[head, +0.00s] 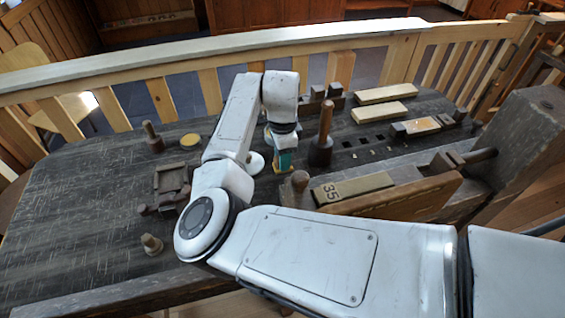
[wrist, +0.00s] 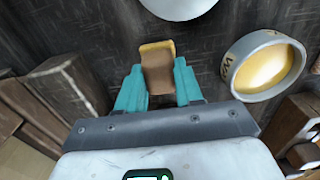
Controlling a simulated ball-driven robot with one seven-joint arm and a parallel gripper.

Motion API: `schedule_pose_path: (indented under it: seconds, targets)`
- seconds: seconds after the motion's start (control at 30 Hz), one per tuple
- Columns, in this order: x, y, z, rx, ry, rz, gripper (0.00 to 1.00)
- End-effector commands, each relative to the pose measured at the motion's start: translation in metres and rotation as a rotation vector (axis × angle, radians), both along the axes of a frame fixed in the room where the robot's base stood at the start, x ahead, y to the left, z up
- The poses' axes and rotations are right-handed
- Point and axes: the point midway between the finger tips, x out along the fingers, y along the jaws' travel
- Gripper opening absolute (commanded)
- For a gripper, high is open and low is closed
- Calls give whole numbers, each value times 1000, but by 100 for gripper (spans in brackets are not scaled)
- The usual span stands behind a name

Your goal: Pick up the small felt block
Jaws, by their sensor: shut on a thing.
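The small felt block (wrist: 157,68), brown with a yellow-tan end, stands between the two teal fingers of my gripper (wrist: 159,88) in the wrist view. The fingers are shut on its sides. In the head view my gripper (head: 284,160) points down over the dark bench, near the middle, and a bit of yellow of the block (head: 284,171) shows under the fingertips. I cannot tell whether the block touches the bench top.
A dark wooden post (head: 321,140) stands upright just right of my gripper. A white round thing (wrist: 180,4) lies close by in the wrist view, with a round tin (wrist: 268,68) to the right. Pale wooden bars (head: 378,112) lie farther back. The bench's left side has free room.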

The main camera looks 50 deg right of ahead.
Motion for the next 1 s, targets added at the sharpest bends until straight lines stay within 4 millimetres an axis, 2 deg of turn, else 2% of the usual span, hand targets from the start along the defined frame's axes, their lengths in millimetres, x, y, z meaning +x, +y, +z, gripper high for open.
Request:
schedule_pose_path:
  seconds: [0.03,0.17,0.47,0.67,0.77,1.0]
  targets:
    - [0,0,0,0,0,0,11]
    - [0,0,0,0,0,0,1]
    - [0,0,5,-1,-1,0,1]
    - [0,-1,27,-2,-2,-1,1]
    - [-12,1,45,-4,-2,-4,1]
    - [-60,9,95,-3,-2,-6,1]
